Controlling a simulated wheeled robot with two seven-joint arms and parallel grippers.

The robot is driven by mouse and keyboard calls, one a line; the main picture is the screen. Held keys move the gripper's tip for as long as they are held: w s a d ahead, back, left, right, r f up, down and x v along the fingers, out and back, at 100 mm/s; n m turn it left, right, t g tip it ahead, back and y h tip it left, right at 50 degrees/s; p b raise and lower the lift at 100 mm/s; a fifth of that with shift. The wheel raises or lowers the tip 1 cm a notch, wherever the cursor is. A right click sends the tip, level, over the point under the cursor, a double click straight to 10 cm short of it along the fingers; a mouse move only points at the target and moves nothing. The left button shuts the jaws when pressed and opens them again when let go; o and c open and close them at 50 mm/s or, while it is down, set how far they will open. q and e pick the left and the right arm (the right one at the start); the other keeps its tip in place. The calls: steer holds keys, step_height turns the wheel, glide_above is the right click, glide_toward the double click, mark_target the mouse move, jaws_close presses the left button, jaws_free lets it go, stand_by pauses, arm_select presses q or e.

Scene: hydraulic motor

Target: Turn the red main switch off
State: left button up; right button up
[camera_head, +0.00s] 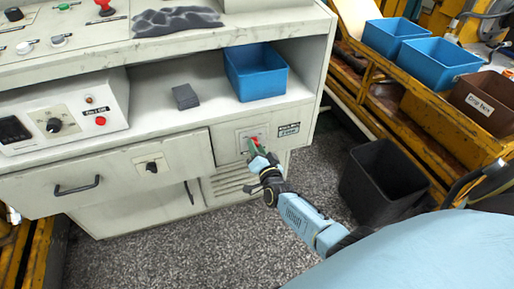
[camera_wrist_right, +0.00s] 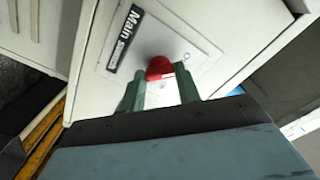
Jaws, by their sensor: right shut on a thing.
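The red main switch (camera_wrist_right: 160,68) sits on a pale plate on the front of the cabinet, beside a dark label reading "Main" (camera_wrist_right: 126,38). My right gripper (camera_wrist_right: 159,92) is shut on the red switch, with one green fingertip on each side of it. In the head view my right gripper (camera_head: 257,150) reaches the cabinet's lower right front, and only a bit of red of the switch shows there. The exact angle of the switch is hard to tell. My left gripper is not in view.
A blue bin (camera_head: 255,72) and a dark grey block (camera_head: 185,96) stand on the cabinet's shelf above the switch. A black bin (camera_head: 383,182) stands on the floor to the right, near my right arm. A yellow rack holds more bins (camera_head: 436,62).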

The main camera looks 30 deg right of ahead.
stand_by(0.4)
steer(key=o, duration=1)
steer(key=shift+s, duration=0.1)
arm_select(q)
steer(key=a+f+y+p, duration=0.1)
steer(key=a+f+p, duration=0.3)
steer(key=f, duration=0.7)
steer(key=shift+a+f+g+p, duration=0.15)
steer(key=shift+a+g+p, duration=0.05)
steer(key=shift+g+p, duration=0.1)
arm_select(e)
steer(key=shift+v, duration=6.65)
steer(key=shift+a, duration=0.15)
